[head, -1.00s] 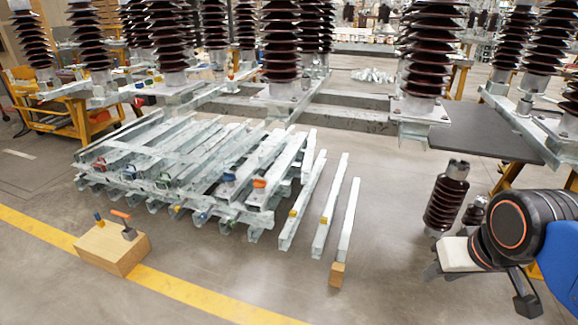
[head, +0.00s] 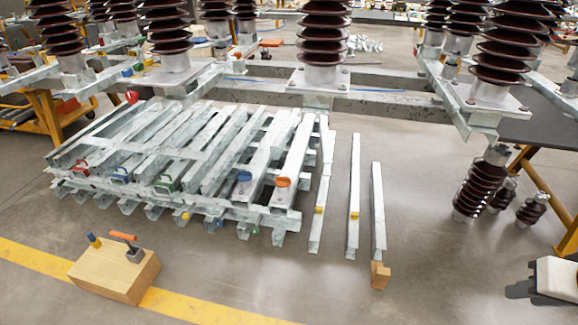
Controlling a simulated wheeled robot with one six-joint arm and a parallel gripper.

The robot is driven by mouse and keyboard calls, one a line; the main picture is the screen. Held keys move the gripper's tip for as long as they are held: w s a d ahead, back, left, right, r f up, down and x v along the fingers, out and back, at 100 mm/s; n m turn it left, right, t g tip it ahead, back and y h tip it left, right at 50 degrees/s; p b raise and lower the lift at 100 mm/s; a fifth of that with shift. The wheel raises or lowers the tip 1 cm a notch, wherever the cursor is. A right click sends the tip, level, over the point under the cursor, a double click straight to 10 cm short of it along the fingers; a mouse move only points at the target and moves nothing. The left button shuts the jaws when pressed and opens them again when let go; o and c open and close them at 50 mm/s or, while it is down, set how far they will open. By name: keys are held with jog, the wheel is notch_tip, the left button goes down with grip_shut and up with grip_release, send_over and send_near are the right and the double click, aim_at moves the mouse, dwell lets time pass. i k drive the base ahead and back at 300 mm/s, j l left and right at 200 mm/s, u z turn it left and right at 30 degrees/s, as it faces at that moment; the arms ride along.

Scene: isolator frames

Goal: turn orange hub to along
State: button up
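The orange hub (head: 283,182) is a small orange piece at the near end of a galvanised steel beam, toward the right of the stacked beams. A blue hub (head: 244,177) sits just to its left. The orange piece is too small to tell exactly which way its bar points. My gripper (head: 522,290) shows only in part at the lower right edge, as a white body with a dark finger. It is far from the orange hub and touches nothing that I can see. Its other finger is out of frame.
A wooden block (head: 112,277) with an orange-handled lever (head: 123,236) stands at lower left by a yellow floor line. Loose beams (head: 354,195) lie right of the stack (head: 180,165). Brown insulators (head: 481,185) stand at right.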

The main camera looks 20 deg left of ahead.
aim_at(283, 182)
jog(key=j+z, duration=0.1)
jog(key=j, duration=0.75)
jog(key=k+j+z, duration=0.1)
jog(key=j, duration=2.35)
jog(key=i+j, duration=0.1)
jog(key=j, duration=0.65)
jog(key=i, duration=0.25)
jog(key=l+z, duration=0.05)
